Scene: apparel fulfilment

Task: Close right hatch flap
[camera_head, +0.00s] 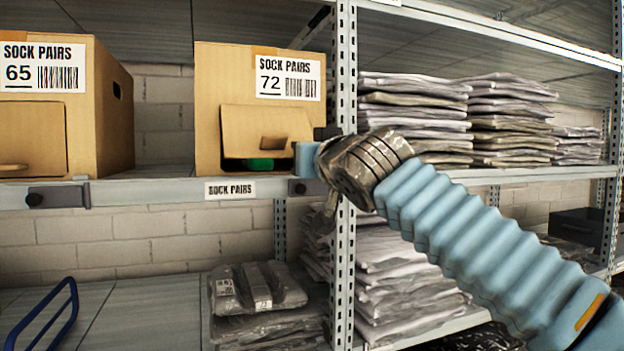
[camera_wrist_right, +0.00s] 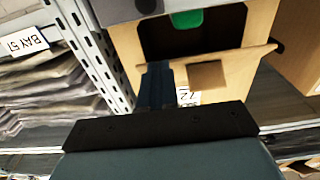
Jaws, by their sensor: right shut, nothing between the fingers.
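The right hatch flap (camera_head: 255,128) is on the front of the cardboard box (camera_head: 210,85) labelled 72. It is tilted outward, with a dark gap below it where something green (camera_head: 262,163) shows inside. In the right wrist view the flap (camera_wrist_right: 240,70) has a square slot, beside a dark opening with the green item (camera_wrist_right: 187,19). My right gripper (camera_head: 306,160) is shut and empty at the flap's lower right, by the shelf post. In the wrist view its fingers (camera_wrist_right: 157,84) are close to the flap; contact cannot be told. My left gripper is not in view.
A box (camera_head: 110,120) labelled 65 stands to the left, its front flap (camera_head: 30,138) lying flat. A perforated shelf post (camera_head: 344,90) stands right beside my right gripper. Stacked bagged garments (camera_head: 415,115) fill the shelf to the right. A blue bar (camera_head: 65,305) is at lower left.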

